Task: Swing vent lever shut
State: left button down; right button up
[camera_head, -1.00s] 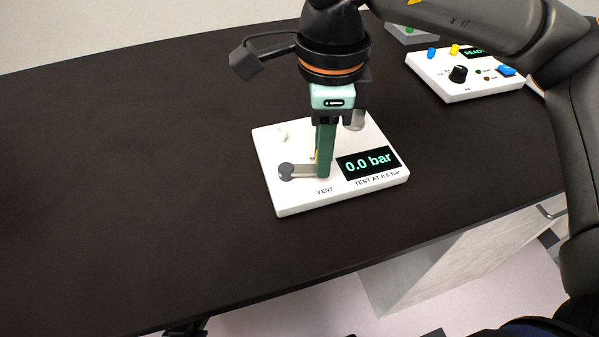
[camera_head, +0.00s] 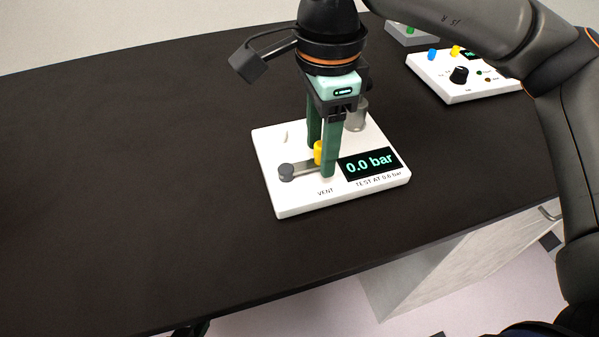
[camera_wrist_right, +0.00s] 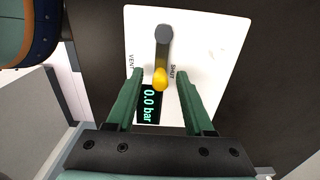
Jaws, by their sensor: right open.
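The white vent panel (camera_head: 285,205) lies on the dark table, with its display reading 0.0 bar. Its lever has a grey pivot (camera_head: 287,173) and a yellow knob (camera_head: 319,152) at its free end. The wrist view shows gaps between knob and both fingers (camera_wrist_right: 161,73). A small dark shape at the head view's bottom edge may be my left gripper (camera_head: 190,328).
A grey metal cylinder (camera_head: 356,114) stands at the panel's back, close behind the right gripper. A second white panel (camera_head: 452,92) with a black dial stands at the back right. The table (camera_head: 130,180) left of the vent panel is clear.

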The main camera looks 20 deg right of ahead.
jog(key=shift+r+p, duration=2.05)
jog(key=shift+r, duration=1.05)
jog(key=shift+f, duration=0.1)
